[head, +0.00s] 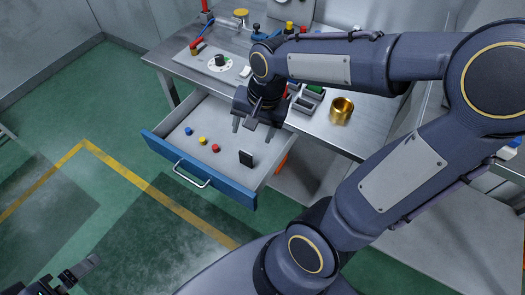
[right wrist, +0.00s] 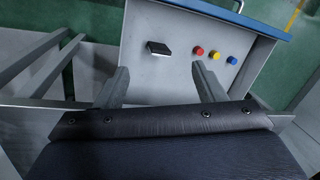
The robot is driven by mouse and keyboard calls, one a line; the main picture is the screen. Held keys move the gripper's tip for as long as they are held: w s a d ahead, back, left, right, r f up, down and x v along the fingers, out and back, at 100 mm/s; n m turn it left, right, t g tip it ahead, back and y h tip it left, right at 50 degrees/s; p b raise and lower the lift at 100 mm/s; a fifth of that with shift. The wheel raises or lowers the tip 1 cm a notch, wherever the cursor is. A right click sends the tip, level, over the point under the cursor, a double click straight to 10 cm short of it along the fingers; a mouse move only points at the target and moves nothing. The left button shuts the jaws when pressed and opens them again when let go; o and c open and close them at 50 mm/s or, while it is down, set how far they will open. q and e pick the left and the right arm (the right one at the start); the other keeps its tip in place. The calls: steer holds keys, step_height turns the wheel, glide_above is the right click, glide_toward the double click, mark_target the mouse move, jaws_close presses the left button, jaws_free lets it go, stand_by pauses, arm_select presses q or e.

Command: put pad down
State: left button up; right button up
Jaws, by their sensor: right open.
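The small black pad (head: 246,158) is in the open drawer, near its right side. In the head view it looks upright on the drawer floor. The right wrist view shows the pad (right wrist: 159,48) ahead of the fingertips, with nothing touching it. My right gripper (head: 253,127) is open and empty above the back part of the drawer, and its two spread fingers show in the right wrist view (right wrist: 161,82). My left gripper (head: 77,274) is at the lower left corner, far from the drawer; its jaw opening is unclear.
The blue-fronted drawer (head: 200,172) is pulled out below the metal bench (head: 325,128). Blue (head: 188,131), yellow (head: 203,140) and red (head: 215,148) pieces lie in it, left of the pad. A brass cup (head: 342,109) and small grey bins stand on the bench.

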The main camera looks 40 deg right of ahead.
steer(key=s+a+r+n+t+y, duration=0.1)
steer(key=s+a+n+t, duration=0.1)
steer(key=s+n, duration=0.2)
steer(key=s+a+r+n+t+y, duration=0.1)
steer(key=s+a+r+n+t, duration=0.1)
steer(key=s+n, duration=0.2)
steer(key=s, duration=0.2)
steer(key=shift+s, duration=0.3)
steer(key=shift+d, duration=0.1)
